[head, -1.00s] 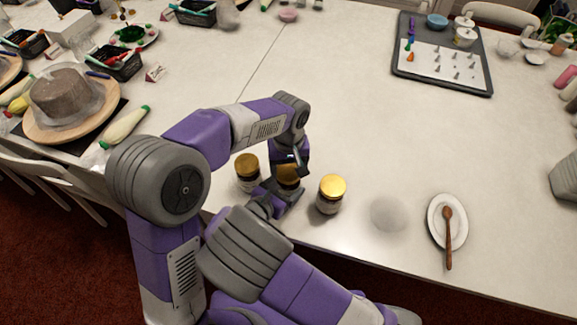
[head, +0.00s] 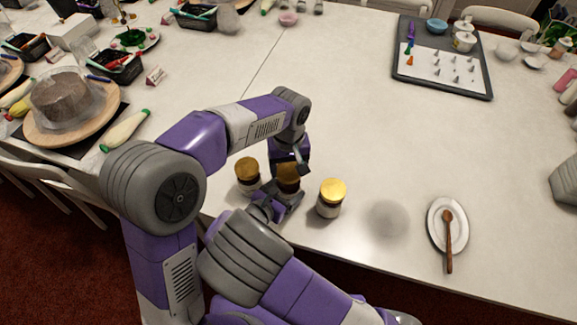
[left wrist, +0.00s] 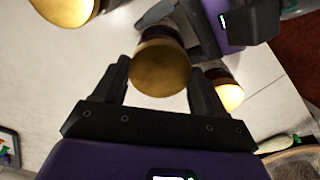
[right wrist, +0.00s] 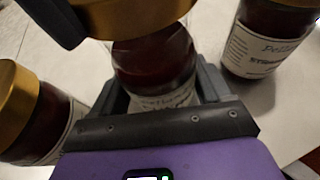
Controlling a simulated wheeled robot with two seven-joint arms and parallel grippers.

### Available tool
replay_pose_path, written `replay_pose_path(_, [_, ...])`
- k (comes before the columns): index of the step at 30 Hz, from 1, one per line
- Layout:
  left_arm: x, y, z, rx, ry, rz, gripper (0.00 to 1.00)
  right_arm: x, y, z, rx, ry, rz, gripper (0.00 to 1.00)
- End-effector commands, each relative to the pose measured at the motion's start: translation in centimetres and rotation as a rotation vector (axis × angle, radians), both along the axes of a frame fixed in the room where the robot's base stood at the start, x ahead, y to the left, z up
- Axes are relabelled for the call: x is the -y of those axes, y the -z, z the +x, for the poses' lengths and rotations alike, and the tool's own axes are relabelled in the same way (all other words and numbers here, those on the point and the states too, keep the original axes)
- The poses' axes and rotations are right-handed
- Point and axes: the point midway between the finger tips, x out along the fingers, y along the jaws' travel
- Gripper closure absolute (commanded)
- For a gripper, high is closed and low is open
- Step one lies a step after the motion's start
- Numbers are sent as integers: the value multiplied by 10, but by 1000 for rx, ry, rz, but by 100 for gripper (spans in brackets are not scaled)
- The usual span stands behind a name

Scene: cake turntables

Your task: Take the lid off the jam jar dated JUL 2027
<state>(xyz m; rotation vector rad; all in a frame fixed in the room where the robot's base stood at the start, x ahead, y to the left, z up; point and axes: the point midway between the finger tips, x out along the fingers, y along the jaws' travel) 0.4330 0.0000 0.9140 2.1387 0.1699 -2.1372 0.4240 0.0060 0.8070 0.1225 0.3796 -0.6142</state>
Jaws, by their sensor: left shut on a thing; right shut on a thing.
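The middle jam jar (right wrist: 160,75), dark red with a pale label, stands between two like jars. Its gold lid (left wrist: 160,68) is between the fingers of my left gripper (left wrist: 157,72), which is shut on it from above. My right gripper (right wrist: 157,90) is shut around the jar's body, lower down. In the head view my left gripper (head: 289,165) hides part of the lid, and my right gripper (head: 276,203) is in front of the jar. The lid is over the jar's top; I cannot tell whether there is a gap. I cannot read a date.
Gold-lidded jars stand close by on the left (head: 247,174) and right (head: 331,198). A white plate with a wooden spoon (head: 448,225) lies to the right. The table's front edge is close. The middle of the white table (head: 350,110) is clear.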

Motion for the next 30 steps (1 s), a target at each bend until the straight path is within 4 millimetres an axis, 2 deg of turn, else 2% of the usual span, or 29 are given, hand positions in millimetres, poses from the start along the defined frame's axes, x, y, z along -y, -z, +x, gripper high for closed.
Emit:
replay_pose_path(5, [0,-4,0,2,0,-1,66,0,0,0,0,0,0,100])
replay_pose_path(15, [1,-39,0,2,1,-2,66,0,0,0,1,0,-1,100])
replay_pose_path(22, [0,-40,0,0,0,-1,66,0,0,0,1,0,-1,100])
replay_pose_path(23, [0,-40,0,0,0,-1,66,0,0,0,1,0,-1,18])
replay_pose_path(27, [0,-40,0,0,0,0,66,0,0,0,0,0,0,0])
replay_pose_path(30, [0,-40,0,0,0,0,66,0,0,0,0,0,0,0])
